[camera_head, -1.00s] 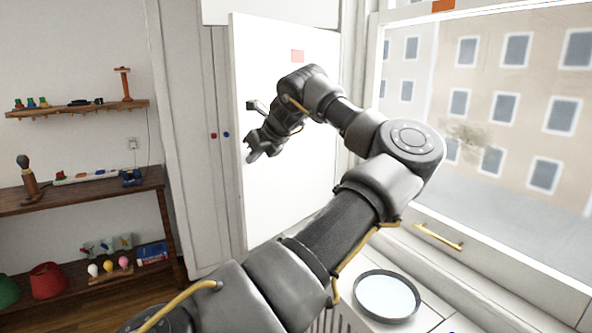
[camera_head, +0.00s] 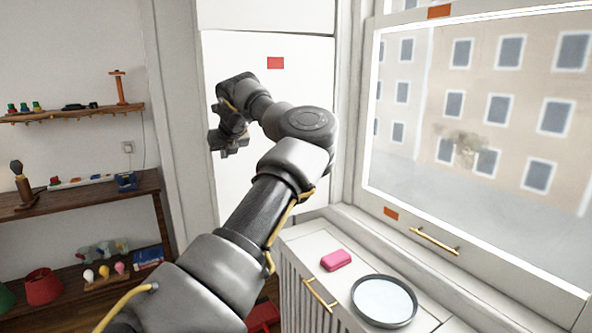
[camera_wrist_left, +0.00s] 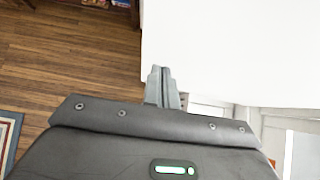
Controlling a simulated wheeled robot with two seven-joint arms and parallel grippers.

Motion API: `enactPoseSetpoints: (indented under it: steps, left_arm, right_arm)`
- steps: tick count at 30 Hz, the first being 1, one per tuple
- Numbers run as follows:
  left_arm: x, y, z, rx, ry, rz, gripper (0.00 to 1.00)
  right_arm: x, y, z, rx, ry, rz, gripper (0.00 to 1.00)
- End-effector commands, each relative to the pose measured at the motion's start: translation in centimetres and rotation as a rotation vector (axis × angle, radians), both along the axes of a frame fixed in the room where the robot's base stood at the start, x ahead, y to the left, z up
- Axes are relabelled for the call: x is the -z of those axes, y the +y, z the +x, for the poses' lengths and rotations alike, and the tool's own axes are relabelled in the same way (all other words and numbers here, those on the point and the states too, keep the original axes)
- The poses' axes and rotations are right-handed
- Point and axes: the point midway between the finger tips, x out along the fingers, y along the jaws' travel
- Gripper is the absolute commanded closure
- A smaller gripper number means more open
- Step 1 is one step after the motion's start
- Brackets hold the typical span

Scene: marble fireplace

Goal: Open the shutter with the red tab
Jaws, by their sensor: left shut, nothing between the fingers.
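The shutter (camera_head: 232,55) is a tall white panel left of the window, with a red tab (camera_head: 275,63) near its top. It stands about flush, in line with the white panel above it. My left arm crosses in front and hides much of its middle and lower part. My left gripper (camera_head: 228,150) is shut and empty, in front of the shutter's left part; I cannot tell whether it touches. In the left wrist view its closed fingers (camera_wrist_left: 162,78) are beside the white panel's left edge (camera_wrist_left: 230,45). My right gripper is not in view.
The window (camera_head: 470,120) with a brass handle (camera_head: 435,241) is at right. A pink bar (camera_head: 336,260) and a round dark-rimmed dish (camera_head: 384,300) lie on the white cabinet top (camera_head: 310,240). Wooden shelves (camera_head: 90,190) with small objects are at left.

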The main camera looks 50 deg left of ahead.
Motion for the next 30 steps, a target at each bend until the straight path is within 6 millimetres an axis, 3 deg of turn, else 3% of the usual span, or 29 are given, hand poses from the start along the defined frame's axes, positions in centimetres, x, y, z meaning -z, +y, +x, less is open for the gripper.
enactPoseSetpoints:
  steps: [10, 19, 21, 30]
  left_arm:
    - [0.1, -0.5, -0.1, -0.001, 0.0, 0.0, 1.0]
    - [0.4, -4.0, -1.0, -0.006, -0.002, 0.001, 1.0]
    - [-1.5, -5.3, -1.2, -0.004, -0.005, 0.003, 1.0]
    - [-5.8, -9.5, -1.9, -0.001, -0.002, 0.002, 1.0]
  right_arm:
    - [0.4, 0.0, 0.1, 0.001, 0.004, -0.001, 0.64]
    - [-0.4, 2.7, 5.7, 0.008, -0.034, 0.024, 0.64]
    - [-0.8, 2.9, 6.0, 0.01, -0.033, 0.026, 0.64]
    - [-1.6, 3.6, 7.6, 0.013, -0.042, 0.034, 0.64]
